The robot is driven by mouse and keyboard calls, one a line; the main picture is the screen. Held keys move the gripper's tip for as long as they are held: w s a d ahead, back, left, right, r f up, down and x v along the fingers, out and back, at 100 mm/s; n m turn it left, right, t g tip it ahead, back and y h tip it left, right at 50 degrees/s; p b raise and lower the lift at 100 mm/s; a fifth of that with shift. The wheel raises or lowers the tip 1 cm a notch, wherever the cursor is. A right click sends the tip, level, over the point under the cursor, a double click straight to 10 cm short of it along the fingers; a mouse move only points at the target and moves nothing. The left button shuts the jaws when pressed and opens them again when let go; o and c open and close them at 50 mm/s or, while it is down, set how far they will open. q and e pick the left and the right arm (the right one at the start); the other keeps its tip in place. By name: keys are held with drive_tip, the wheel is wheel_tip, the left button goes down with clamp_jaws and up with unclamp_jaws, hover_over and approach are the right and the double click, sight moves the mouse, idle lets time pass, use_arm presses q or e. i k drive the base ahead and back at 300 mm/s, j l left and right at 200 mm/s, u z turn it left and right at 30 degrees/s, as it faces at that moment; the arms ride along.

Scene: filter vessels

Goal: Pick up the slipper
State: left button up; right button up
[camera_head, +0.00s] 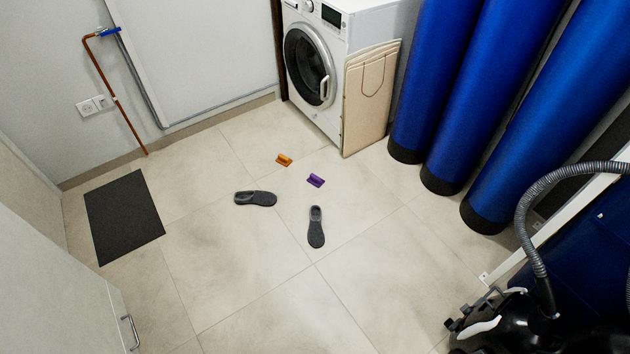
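Two dark grey slippers lie apart on the beige tiled floor near the middle of the head view. One slipper (262,198) lies sideways, its length running left to right. The other slipper (316,234) lies to its right and a little nearer, its length running towards me. Nothing touches or covers either slipper. Neither of my grippers shows in this view.
An orange object (284,160) and a purple object (316,180) lie beyond the slippers. A dark mat (124,216) is at left. A washing machine (350,50), tall blue cylinders (440,80) and a ribbed hose (530,230) stand around. The near middle floor is clear.

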sight(262, 198)
drive_tip(key=z, duration=0.2)
drive_tip(key=i+j+z, duration=0.25)
drive_tip(key=z, duration=0.15)
drive_tip(key=i+j+z, duration=0.15)
drive_tip(key=j+z, duration=0.25)
